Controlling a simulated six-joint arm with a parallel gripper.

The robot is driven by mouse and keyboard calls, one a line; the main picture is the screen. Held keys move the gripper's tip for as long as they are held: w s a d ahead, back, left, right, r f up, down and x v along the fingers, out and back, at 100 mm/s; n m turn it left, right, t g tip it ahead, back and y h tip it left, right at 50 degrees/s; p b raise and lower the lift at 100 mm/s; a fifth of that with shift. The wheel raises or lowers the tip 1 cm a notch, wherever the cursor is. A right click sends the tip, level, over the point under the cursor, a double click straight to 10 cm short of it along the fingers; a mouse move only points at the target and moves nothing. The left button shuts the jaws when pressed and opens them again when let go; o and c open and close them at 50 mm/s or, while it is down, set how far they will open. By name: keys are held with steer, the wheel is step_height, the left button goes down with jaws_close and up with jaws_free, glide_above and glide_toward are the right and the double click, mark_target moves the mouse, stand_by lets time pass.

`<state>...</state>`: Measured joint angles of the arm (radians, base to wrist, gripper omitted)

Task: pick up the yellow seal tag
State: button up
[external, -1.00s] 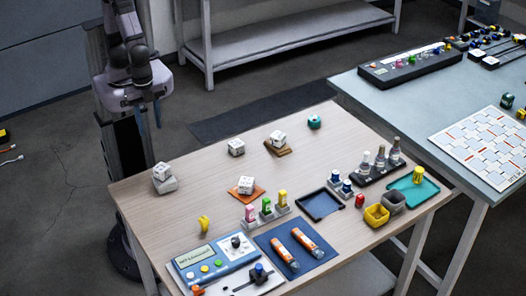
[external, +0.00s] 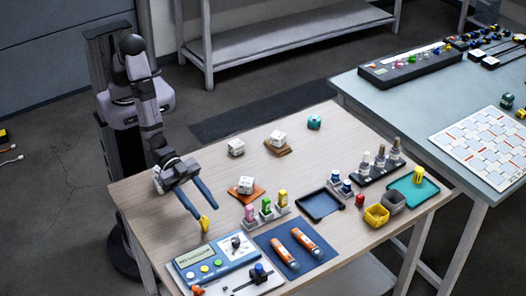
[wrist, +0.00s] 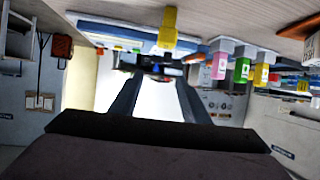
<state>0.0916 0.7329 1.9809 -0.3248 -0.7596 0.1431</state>
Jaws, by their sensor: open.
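The yellow seal tag (external: 205,228) appears to be the small yellow piece near the left front of the wooden table, behind the blue panel device. My gripper (external: 209,212) reaches down over the table's left side. Its two long blue fingers are spread, with nothing between them, and their tips are close to the tag. In the wrist view the tag (wrist: 168,28) shows whole above and beyond the open fingertips (wrist: 155,82). I cannot tell whether a finger touches it; the fingers appear apart from it in the wrist view.
Coloured bottles in a rack (external: 265,213) stand right of the tag. The blue panel device (external: 214,258) lies in front. A white cube on an orange pad (external: 245,187) is behind to the right.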

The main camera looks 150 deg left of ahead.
mark_target(205, 217)
steer(key=shift+f, duration=1.95)
steer(key=shift+f, duration=0.1)
step_height(205, 217, down, 2)
steer(key=shift+f+p, duration=0.25)
steer(key=shift+p, duration=0.15)
steer(key=shift+w+a+f, duration=0.1)
steer(key=shift+w+f, duration=0.1)
steer(key=shift+f, duration=0.15)
steer(key=shift+x, duration=1.3)
steer(key=shift+c, duration=0.3)
steer(key=shift+r, duration=0.1)
jaws_close()
